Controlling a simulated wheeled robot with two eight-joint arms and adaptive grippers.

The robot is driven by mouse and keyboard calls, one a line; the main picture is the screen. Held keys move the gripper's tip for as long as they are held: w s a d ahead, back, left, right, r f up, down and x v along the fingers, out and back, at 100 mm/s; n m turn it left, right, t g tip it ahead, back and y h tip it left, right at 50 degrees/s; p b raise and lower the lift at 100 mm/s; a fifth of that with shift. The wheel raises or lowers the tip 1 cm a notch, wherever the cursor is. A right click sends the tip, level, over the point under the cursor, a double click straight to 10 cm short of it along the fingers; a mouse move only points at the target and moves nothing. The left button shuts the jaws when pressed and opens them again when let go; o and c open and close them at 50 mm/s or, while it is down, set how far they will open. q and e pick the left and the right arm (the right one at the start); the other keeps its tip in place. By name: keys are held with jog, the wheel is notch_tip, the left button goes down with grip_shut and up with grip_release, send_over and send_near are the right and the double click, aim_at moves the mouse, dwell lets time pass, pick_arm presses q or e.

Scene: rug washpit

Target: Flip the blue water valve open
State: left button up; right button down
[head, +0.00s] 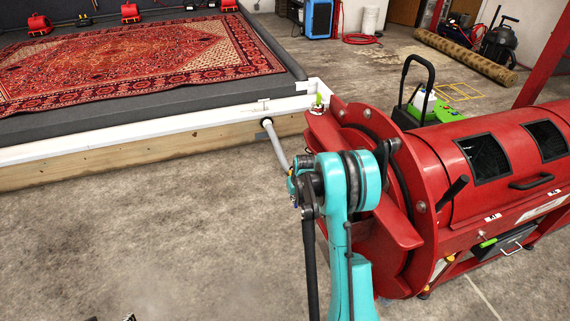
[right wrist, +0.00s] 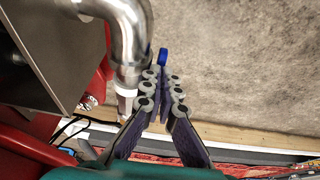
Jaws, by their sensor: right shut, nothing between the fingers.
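In the right wrist view a small blue valve handle (right wrist: 163,57) shows just beyond my right fingertips, beside a bent metal pipe (right wrist: 128,35). My right gripper (right wrist: 163,82) is shut and empty, its tips together close to the handle. I cannot tell whether they touch it. The valve body is mostly hidden behind the pipe and fingers. In the head view my teal right arm reaches to the front of the red drum machine (head: 433,180), and I cannot make out the blue handle there. Small dark tips at the bottom left edge may be my left gripper (head: 128,318).
A raised wash pit (head: 150,125) with a white rim holds a red patterned rug (head: 140,60). A grey pipe (head: 277,145) leaves its side towards my right arm. A green machine (head: 455,100) stands behind the drum. The concrete floor at left is clear.

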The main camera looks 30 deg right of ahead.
jog(key=shift+s+a+f, duration=0.2)
jog(key=shift+s+f, duration=0.1)
jog(key=shift+r+p, duration=0.3)
jog(key=p+v, duration=0.2)
jog(key=v, duration=0.1)
jog(key=p+v, duration=0.1)
jog(key=shift+w+d+r, duration=0.2)
jog(key=shift+w+r, duration=0.1)
jog(key=shift+r, duration=0.05)
jog(key=s+a+r+p, duration=0.1)
jog(key=s+a+p, duration=0.1)
jog(key=s, duration=0.6)
jog(key=shift+s+r, duration=0.2)
jog(key=shift+s, duration=0.05)
